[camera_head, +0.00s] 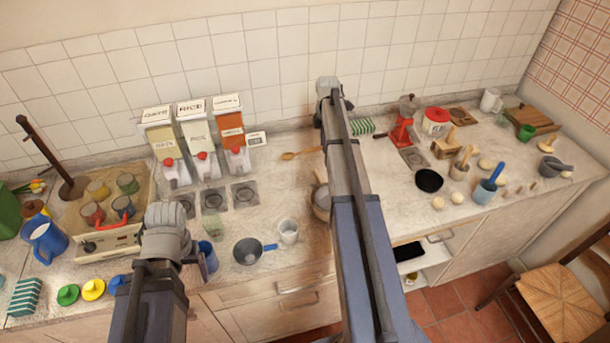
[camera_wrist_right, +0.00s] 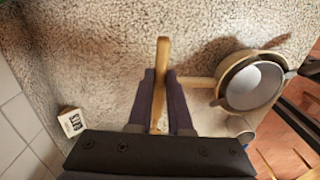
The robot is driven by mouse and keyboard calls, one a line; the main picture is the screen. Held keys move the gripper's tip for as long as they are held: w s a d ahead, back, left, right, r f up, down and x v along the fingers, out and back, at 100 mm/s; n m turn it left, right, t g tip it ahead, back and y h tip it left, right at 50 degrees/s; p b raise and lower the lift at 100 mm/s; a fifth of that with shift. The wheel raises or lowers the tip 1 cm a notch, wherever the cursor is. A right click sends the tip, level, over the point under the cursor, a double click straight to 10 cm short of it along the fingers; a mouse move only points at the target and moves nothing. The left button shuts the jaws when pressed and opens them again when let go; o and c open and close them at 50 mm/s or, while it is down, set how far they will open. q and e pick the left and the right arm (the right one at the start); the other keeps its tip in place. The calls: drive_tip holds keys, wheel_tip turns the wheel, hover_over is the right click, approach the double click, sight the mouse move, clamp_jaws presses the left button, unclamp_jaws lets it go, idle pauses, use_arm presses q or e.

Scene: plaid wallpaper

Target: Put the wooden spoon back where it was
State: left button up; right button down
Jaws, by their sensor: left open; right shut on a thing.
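The wooden spoon (camera_head: 290,155) shows in the head view by the back of the counter, its bowl end to the left and its handle running behind my right arm. In the right wrist view, my right gripper (camera_wrist_right: 162,95) is shut on its wooden handle (camera_wrist_right: 163,60). I cannot tell whether the spoon touches the counter. My right fingers are hidden by the arm in the head view. My left gripper (camera_head: 206,258) is open and empty over the front of the counter, partly hidden by its wrist.
A pot with a wooden handle (camera_wrist_right: 253,82) stands beside the spoon; the arm partly hides it in the head view. A small label box (camera_wrist_right: 72,122) is near the wall.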

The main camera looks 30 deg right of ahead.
drive_tip(key=shift+a+f+b, duration=0.15)
drive_tip(key=shift+f+b, duration=0.1)
drive_tip(key=shift+b, duration=0.05)
drive_tip(key=b, duration=0.6)
hover_over(322, 172)
wheel_tip(322, 172, down, 6)
drive_tip(key=shift+r, duration=0.1)
wheel_tip(322, 172, down, 4)
drive_tip(key=b, duration=0.3)
drive_tip(key=shift+r, duration=0.15)
drive_tip(key=shift+b, duration=0.4)
drive_tip(key=c, duration=0.8)
unclamp_jaws()
drive_tip(key=shift+c, duration=0.2)
